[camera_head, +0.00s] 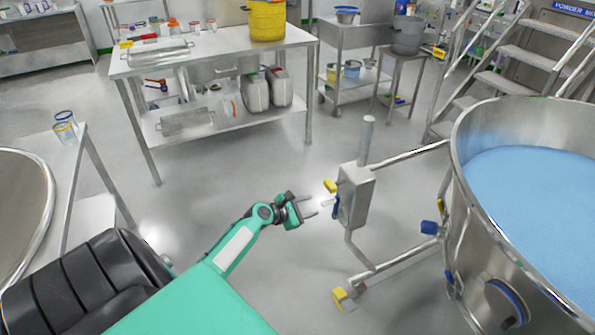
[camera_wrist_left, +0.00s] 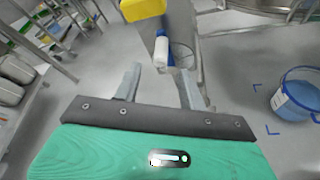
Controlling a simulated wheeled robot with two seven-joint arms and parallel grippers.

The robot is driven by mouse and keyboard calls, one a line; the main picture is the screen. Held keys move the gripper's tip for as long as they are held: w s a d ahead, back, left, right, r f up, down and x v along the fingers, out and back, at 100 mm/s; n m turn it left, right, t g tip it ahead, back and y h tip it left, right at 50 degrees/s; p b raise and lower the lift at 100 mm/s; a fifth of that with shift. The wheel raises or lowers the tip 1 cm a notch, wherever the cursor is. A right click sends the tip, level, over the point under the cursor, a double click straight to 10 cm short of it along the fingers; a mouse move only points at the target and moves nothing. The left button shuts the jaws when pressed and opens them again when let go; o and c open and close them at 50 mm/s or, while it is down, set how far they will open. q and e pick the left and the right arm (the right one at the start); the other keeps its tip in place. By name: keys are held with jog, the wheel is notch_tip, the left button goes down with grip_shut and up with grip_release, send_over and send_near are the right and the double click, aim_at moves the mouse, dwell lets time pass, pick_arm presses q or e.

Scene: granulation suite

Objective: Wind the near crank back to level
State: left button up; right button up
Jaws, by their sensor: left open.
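A grey gearbox (camera_head: 356,196) stands on the side frame of a steel bowl of blue powder. On its face toward my gripper is a small blue crank (camera_head: 336,207) with a pale grip, and a yellow part (camera_head: 330,186) sits above it. My left gripper (camera_head: 312,205) is open and empty, just left of the crank, its fingers pointing at it. In the left wrist view the white grip (camera_wrist_left: 162,52) shows beyond and between the open fingertips (camera_wrist_left: 159,70), apparently apart from them. The yellow part (camera_wrist_left: 142,9) is above it. My right gripper is out of view.
The steel bowl (camera_head: 465,185) fills the right side, with its tube frame (camera_head: 405,257) and a yellow pedal (camera_head: 345,298) low down. A steel table (camera_head: 215,45) stands behind. A blue bucket (camera_wrist_left: 297,100) shows at right in the wrist view. Floor left of the gearbox is clear.

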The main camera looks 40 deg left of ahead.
pick_arm(q)
jog(key=v, duration=0.4)
jog(key=shift+s, duration=0.25)
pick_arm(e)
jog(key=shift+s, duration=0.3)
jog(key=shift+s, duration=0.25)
